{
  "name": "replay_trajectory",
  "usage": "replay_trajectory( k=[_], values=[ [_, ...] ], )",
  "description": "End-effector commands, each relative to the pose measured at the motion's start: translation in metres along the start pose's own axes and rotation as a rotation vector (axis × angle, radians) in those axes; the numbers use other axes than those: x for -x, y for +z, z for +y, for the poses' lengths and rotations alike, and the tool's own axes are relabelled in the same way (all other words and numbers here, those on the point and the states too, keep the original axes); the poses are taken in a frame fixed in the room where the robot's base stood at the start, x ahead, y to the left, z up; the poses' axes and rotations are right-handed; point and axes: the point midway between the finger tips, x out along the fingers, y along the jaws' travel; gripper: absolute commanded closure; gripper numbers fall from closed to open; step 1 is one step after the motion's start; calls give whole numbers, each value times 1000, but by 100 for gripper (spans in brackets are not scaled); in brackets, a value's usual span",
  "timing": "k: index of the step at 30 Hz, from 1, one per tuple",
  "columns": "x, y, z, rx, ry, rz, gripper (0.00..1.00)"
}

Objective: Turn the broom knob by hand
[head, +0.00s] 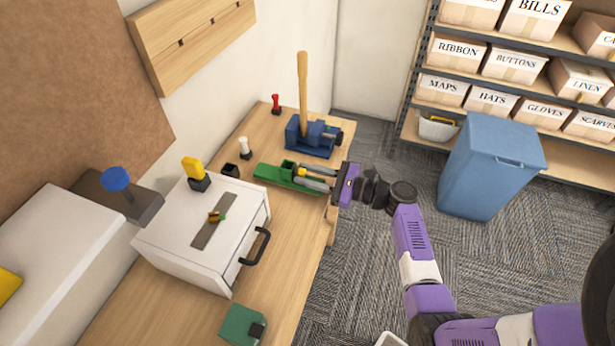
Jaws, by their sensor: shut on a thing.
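A pale wooden handle (303,92), perhaps the broom, stands upright in a blue vise-like block (311,137) at the far end of the wooden bench. I cannot tell which part is the broom knob. My gripper (304,175) reaches in from the right, low over the bench, in front of the blue block. Its grey fingers are closed on a small yellowish part (302,173) at the green device (274,174). The fingers hide much of this part, and its exact shape is too small to tell.
A red peg (276,104) and a white peg (244,148) stand near the wall. A white drawer box (177,252) with a black handle and a green block (242,326) are nearer on the bench (283,235). A blue bin (490,165) and shelves of boxes (492,101) stand right.

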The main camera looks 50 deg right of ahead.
Motion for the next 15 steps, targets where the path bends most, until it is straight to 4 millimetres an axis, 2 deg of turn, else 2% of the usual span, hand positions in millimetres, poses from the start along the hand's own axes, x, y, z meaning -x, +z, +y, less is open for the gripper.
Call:
replay_trajectory(
  k=[6, 7, 10, 15],
  values=[
    [1, 0, 0, -2, 0, 1, 100],
    [1, 0, 0, -2, 0, 1, 71],
    [1, 0, 0, -3, 0, 1, 52],
    [0, 0, 0, -3, 0, 1, 52]
  ],
)
